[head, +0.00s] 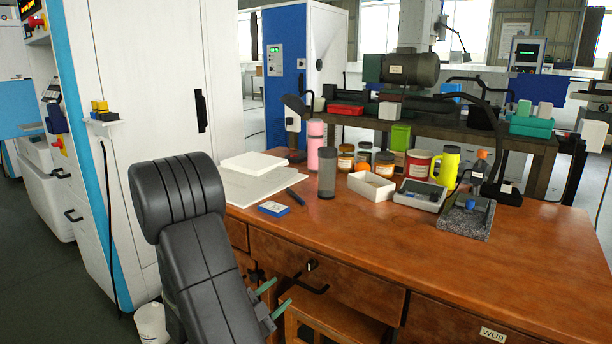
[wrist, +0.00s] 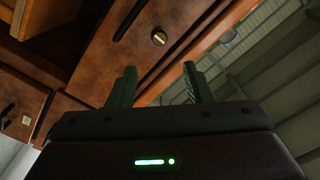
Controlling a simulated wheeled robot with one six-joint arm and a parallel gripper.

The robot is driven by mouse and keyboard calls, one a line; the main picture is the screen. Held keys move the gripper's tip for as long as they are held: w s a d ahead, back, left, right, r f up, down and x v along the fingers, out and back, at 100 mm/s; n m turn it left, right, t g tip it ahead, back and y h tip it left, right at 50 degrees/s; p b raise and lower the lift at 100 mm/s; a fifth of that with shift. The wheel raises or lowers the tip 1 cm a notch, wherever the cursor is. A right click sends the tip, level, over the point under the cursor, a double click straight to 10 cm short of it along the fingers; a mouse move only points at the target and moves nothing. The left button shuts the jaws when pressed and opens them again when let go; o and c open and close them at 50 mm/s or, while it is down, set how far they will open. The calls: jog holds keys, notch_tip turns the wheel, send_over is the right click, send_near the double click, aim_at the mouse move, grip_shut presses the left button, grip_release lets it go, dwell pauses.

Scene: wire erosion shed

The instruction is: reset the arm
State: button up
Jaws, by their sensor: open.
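My dark arm rises in the lower left of the head view, in front of the desk. My gripper (head: 272,299) is low beside the front of the wooden desk (head: 500,255), below the level of its top. Its two greenish fingers show apart. In the wrist view my gripper (wrist: 160,85) is open with nothing between its fingers. The brown drawer fronts, a dark slot and a round lock (wrist: 159,37) lie beyond the fingertips. I cannot tell whether the fingers touch the desk.
On the desk stand a grey cylinder (head: 327,173), a pink bottle (head: 316,145), a yellow flask (head: 446,168), a white box (head: 371,187) and papers (head: 240,185). A drawer handle (head: 308,287) juts out near my gripper. A white bin (head: 151,322) stands on the floor. The desk's front right top is clear.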

aim_at(309, 267)
jog(key=b+x, duration=0.1)
jog(key=x, duration=1.1)
jog(key=shift+d+f+b, duration=0.1)
jog(key=shift+b, duration=0.3)
jog(key=shift+w+d+f+m, duration=0.1)
jog(key=shift+w+d+m, duration=0.05)
jog(key=shift+w+m, duration=0.15)
jog(key=m+b, duration=0.2)
jog(key=m, duration=0.2)
jog(key=shift+b, duration=0.35)
jog(key=m+b, duration=0.1)
jog(key=m, duration=0.3)
jog(key=shift+m, duration=0.4)
jog(key=m, duration=0.4)
jog(key=shift+b, duration=0.35)
jog(key=shift+m+p, duration=0.3)
jog(key=shift+m, duration=1.9)
jog(key=shift+s, duration=0.1)
